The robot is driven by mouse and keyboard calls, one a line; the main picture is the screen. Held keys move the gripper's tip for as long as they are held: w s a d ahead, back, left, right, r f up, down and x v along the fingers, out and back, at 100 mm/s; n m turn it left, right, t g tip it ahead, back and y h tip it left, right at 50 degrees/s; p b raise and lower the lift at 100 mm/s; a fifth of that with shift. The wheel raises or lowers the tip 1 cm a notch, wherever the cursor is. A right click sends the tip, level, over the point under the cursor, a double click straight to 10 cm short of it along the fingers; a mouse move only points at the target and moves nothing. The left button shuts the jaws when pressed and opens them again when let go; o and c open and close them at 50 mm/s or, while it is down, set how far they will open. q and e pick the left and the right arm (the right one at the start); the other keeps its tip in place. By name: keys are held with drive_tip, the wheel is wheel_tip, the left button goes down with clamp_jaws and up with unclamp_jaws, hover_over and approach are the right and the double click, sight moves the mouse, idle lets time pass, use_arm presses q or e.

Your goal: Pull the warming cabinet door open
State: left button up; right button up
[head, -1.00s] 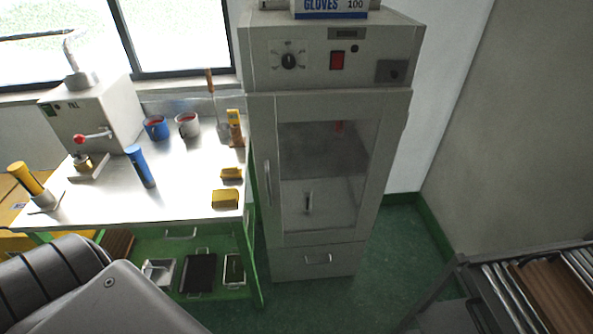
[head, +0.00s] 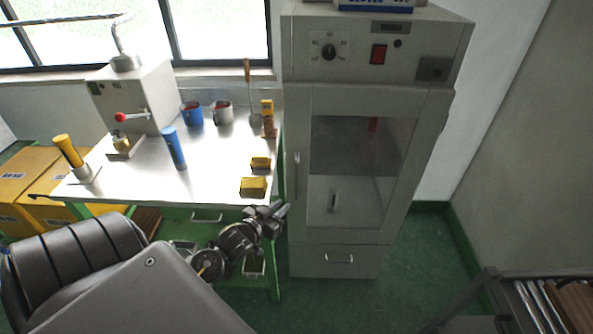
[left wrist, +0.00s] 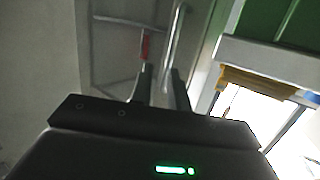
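The grey warming cabinet (head: 345,95) stands upright, and its door (head: 298,225) with a dark window looks closed. The vertical bar handle (head: 296,176) is on the door's left edge. My left gripper (head: 280,210) is just left of the handle's lower end. In the left wrist view, the two fingers (left wrist: 160,88) are spread apart, and the handle (left wrist: 174,42) shows ahead of the gap between them. I cannot tell whether they touch it. My right gripper is out of view.
A metal worktable (head: 215,165) with yellow blocks (head: 253,187), mugs and a machine stands left of the cabinet. A rack (head: 500,285) is at the lower right. Green floor (head: 415,250) is clear between cabinet and rack. A drawer (head: 338,260) is under the door.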

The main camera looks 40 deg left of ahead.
sight(296, 170)
use_arm(q)
drive_tip(key=w+a+r+t, duration=0.2)
drive_tip(key=a+r, duration=0.1)
drive_tip(key=r, duration=0.1)
drive_tip(key=w, duration=0.3)
drive_tip(key=w+p, duration=0.1)
drive_tip(key=w, duration=0.3)
drive_tip(key=w+p, duration=0.1)
drive_tip(key=w, duration=0.2)
drive_tip(key=shift+w+a+r, duration=0.1)
drive_tip(key=shift+w+a, duration=0.25)
clamp_jaws()
drive_tip(key=shift+a, duration=0.1)
